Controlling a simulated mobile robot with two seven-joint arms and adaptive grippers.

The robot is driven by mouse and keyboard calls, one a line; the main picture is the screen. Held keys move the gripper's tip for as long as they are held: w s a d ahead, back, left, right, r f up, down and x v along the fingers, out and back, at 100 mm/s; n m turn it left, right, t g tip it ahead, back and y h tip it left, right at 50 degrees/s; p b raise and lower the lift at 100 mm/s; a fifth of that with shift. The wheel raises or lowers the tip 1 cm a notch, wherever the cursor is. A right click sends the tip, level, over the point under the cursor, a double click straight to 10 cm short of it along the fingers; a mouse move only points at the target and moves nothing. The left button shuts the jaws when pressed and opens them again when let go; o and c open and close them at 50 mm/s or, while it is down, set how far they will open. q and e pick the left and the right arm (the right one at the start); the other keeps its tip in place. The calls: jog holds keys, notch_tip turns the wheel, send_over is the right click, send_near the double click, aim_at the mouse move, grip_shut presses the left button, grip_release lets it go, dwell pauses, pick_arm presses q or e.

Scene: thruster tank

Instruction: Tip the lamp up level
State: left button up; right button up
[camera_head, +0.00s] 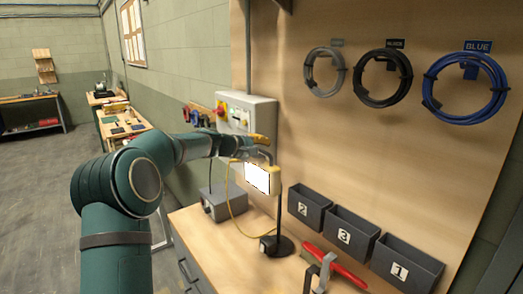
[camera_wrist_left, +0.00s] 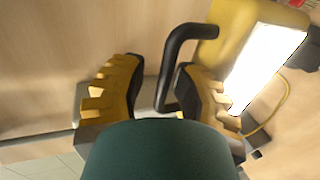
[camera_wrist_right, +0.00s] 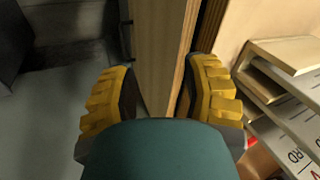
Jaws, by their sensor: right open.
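The lamp (camera_head: 262,178) is a yellow work light with a bright white face, on a thin black stand with a round base. Its head looks slightly tilted in the head view. In the left wrist view the lamp (camera_wrist_left: 265,65) fills the upper right, with its black bent handle (camera_wrist_left: 175,55) reaching down between my fingers. My left gripper (camera_wrist_left: 157,78) is open around the handle's end, which lies close to the right finger; I cannot tell whether they touch. My right gripper (camera_wrist_right: 161,75) is open and empty, with a wooden panel edge (camera_wrist_right: 160,50) beyond its fingers.
The lamp stands on a wooden bench (camera_head: 220,235) before a wooden back panel. Grey bins (camera_head: 352,233) and a red-handled tool (camera_head: 335,268) are to its right. A control box (camera_head: 248,115) is behind the left arm. A yellow cable (camera_head: 230,205) hangs beside the lamp.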

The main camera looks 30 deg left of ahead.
pick_arm(q)
jog(key=v, duration=1.2)
